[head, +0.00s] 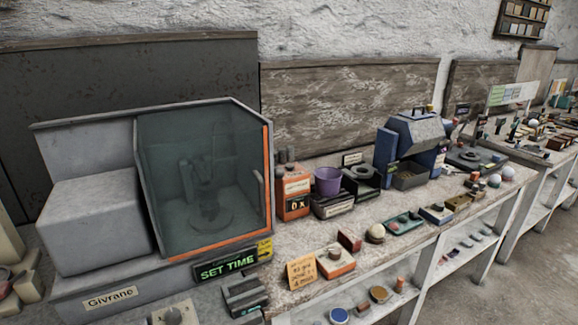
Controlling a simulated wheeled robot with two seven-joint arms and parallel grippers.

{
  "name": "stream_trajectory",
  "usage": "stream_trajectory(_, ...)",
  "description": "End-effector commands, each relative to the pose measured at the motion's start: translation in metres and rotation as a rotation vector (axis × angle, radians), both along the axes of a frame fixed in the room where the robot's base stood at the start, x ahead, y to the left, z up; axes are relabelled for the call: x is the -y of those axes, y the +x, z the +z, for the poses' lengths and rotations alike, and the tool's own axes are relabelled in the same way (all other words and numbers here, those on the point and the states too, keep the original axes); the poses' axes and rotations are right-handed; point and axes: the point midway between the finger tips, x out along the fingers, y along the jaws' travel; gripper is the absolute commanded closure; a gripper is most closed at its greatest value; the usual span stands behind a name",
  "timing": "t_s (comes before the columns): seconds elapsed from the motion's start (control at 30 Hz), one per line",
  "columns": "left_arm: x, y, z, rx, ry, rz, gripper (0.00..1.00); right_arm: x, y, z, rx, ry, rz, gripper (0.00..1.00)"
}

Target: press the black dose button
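I cannot clearly make out a button marked as the dose button. A small orange box (293,193) with a lit display and dark knob-like parts on top stands right of the large grey machine. A purple cup (328,181) sits on a dark, labelled base (333,206) beside it. A black device (362,184) stands just right of the cup. Neither of my grippers shows in this view.
The grey machine (95,222) with a tinted, orange-edged door (205,180) and a "SET TIME" display (226,268) fills the left. A blue and grey machine (410,150) stands farther right. Small items crowd the bench (300,240). A shelf runs below; floor (510,280) is clear at right.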

Motion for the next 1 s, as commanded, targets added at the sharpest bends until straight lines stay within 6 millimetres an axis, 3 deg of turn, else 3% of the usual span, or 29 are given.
stream_trajectory(0.03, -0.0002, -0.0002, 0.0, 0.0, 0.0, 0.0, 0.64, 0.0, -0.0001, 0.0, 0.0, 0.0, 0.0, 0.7)
stream_trajectory(0.27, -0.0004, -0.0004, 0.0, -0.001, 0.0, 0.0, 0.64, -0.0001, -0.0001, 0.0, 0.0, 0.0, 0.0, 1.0)
stream_trajectory(1.0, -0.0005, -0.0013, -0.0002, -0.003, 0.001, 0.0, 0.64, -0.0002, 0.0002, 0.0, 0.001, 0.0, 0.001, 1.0)
